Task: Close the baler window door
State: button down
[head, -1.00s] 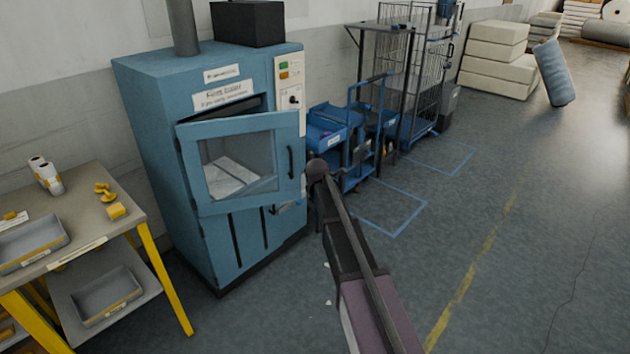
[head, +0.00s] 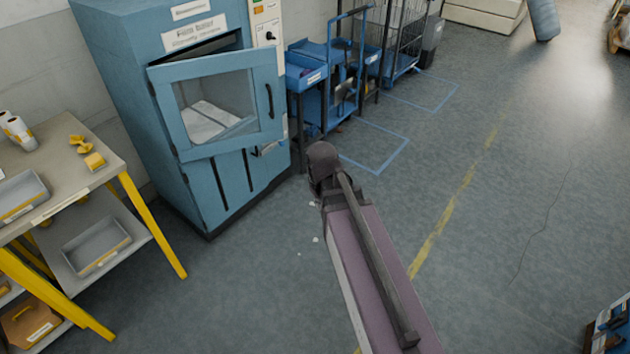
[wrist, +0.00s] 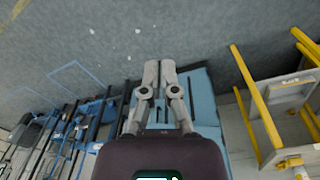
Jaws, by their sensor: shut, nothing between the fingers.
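The blue baler (head: 125,105) stands against the wall at left in the head view. Its window door (head: 165,115) has a blue frame, a clear pane and a dark handle (head: 269,100) on its right side. The door stands ajar, with a dark gap above its top edge; pale material shows through the pane. In the wrist view my gripper (wrist: 160,66) is shut and empty, fingertips together over the floor. Blue baler surfaces (wrist: 203,95) show behind it; I cannot tell which part. In the head view my arm reaches toward the door's lower right; contact cannot be seen.
A yellow-legged worktable (head: 75,165) with trays stands left of the baler. Blue carts (head: 335,95) and a wire cage (head: 400,40) stand to its right. The floor (head: 520,170) at right is open, with a yellow line and blue-taped rectangles.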

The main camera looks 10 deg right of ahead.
jog(key=s+m, duration=0.1)
jog(key=s, duration=0.1)
jog(key=s+m, duration=0.2)
jog(key=s, duration=0.1)
jog(key=shift+s+a+g, duration=0.15)
jog(key=shift+s+g, duration=0.05)
jog(key=shift+g, duration=0.2)
jog(key=shift+w, duration=0.1)
